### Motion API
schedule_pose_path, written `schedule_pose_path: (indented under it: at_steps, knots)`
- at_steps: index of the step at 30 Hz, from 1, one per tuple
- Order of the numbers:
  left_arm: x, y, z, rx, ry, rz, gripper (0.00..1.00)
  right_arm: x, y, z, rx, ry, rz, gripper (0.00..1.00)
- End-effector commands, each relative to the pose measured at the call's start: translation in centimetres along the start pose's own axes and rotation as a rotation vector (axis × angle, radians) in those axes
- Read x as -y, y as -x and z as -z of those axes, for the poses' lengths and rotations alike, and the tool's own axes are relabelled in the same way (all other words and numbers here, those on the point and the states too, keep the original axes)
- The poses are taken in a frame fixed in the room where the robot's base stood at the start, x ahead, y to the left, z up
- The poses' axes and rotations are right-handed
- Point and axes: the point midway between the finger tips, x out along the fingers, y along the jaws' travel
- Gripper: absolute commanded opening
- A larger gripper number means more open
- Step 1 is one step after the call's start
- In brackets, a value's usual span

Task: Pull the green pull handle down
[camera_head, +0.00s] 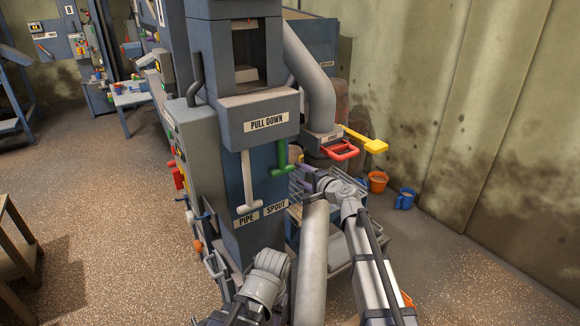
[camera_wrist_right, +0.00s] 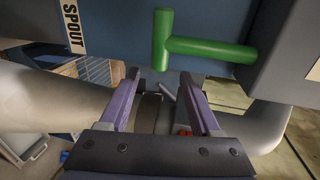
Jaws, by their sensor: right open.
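The green pull handle (camera_head: 281,158) hangs under the grey box marked PULL DOWN, to the right of a pale pull handle (camera_head: 248,185). In the right wrist view the green handle (camera_wrist_right: 162,40) shows as a short bar with a stem running off to the right. My right gripper (camera_head: 306,179) is just right of and below the green handle in the head view. Its purple fingers (camera_wrist_right: 160,76) are apart with no handle between them; the bar lies beyond their tips. My left gripper is not seen.
Labels PIPE (camera_head: 248,218) and SPOUT (camera_head: 276,207) sit on the blue column. A red handle (camera_head: 339,150) and a yellow lever (camera_head: 366,140) stick out to the right. A large grey pipe (camera_wrist_right: 50,98) lies left of my fingers. Orange and blue buckets stand by the wall.

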Motion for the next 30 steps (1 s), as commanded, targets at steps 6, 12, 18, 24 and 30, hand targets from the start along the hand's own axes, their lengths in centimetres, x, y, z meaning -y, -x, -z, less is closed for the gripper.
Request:
schedule_pose_path:
  at_steps: [6, 12, 18, 24, 30]
  knots:
    - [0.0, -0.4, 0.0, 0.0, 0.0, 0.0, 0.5, -0.1, -1.7, 0.0, 0.002, 0.002, -0.001, 0.64]
    - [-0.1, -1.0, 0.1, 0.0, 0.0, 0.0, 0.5, -0.2, -4.7, 0.0, 0.003, 0.002, -0.002, 0.64]
    - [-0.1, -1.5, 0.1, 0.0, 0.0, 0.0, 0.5, -0.1, -7.4, -0.1, 0.003, 0.003, -0.002, 0.64]
    - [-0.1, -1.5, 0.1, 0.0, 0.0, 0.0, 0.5, -0.1, -7.8, -0.1, 0.002, 0.003, -0.002, 0.64]
    - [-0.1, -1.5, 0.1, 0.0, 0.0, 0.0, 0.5, -0.1, -7.7, -0.1, 0.002, 0.003, -0.002, 0.55]
